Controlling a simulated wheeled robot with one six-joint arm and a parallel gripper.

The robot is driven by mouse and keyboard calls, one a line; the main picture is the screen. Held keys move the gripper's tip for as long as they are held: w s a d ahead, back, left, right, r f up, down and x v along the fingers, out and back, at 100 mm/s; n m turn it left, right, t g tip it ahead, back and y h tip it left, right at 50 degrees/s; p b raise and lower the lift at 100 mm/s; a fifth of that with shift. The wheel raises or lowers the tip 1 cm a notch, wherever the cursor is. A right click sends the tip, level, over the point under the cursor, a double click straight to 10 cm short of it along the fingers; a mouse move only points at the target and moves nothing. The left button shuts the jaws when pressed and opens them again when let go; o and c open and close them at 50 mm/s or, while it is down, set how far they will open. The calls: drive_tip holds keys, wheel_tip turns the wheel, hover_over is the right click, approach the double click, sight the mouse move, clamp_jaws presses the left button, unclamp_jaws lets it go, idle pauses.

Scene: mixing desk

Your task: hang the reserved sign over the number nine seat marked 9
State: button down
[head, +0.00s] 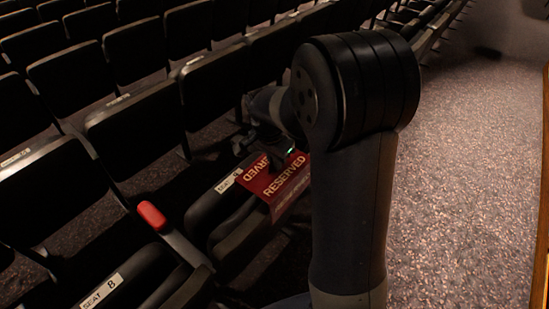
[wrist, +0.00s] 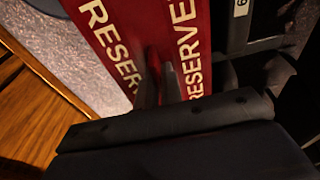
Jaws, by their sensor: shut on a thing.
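The red reserved sign (head: 284,188) is folded, with lettering on two panels. My gripper (head: 272,150) is shut on it near its fold, partly hidden behind my own arm. In the wrist view the sign (wrist: 115,40) lies between and around my fingers (wrist: 160,88). In the head view the sign is over the folded dark seat (head: 207,207), beside its white label (head: 228,180). The sign covers the number end of that label. The wrist view shows a label (wrist: 241,8) with a single digit, cut off at the top. I cannot tell whether the sign touches the seat.
A seat labelled 8 (head: 101,292) is at the front left. A red object (head: 152,216) sits on the armrest between the seats. Rows of dark seats (head: 140,130) fill the left and back. Speckled carpet (head: 460,170) is open on the right, beside a wooden edge (head: 541,240).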

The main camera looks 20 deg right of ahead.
wheel_tip(320, 180, down, 12)
drive_tip(key=b, duration=0.8)
drive_tip(key=shift+r, duration=0.25)
drive_tip(key=c, duration=1.5)
unclamp_jaws()
drive_tip(key=r, duration=0.3)
drive_tip(key=a+r, duration=0.1)
drive_tip(key=r, duration=0.3)
drive_tip(key=s+r, duration=0.1)
drive_tip(key=r, duration=0.2)
drive_tip(key=shift+a+r+p, duration=0.15)
drive_tip(key=shift+r+p, duration=0.15)
drive_tip(key=shift+r, duration=0.1)
drive_tip(key=shift+f, duration=0.1)
drive_tip(key=f, duration=0.3)
drive_tip(key=d+f, duration=0.1)
drive_tip(key=f, duration=0.3)
drive_tip(key=w+f+b, duration=0.1)
drive_tip(key=f, duration=0.2)
drive_tip(key=shift+d+f, duration=0.2)
drive_tip(key=shift+f, duration=0.2)
drive_tip(key=shift+r+p, duration=1.35)
drive_tip(key=shift+r, duration=0.4)
drive_tip(key=shift+f, duration=0.1)
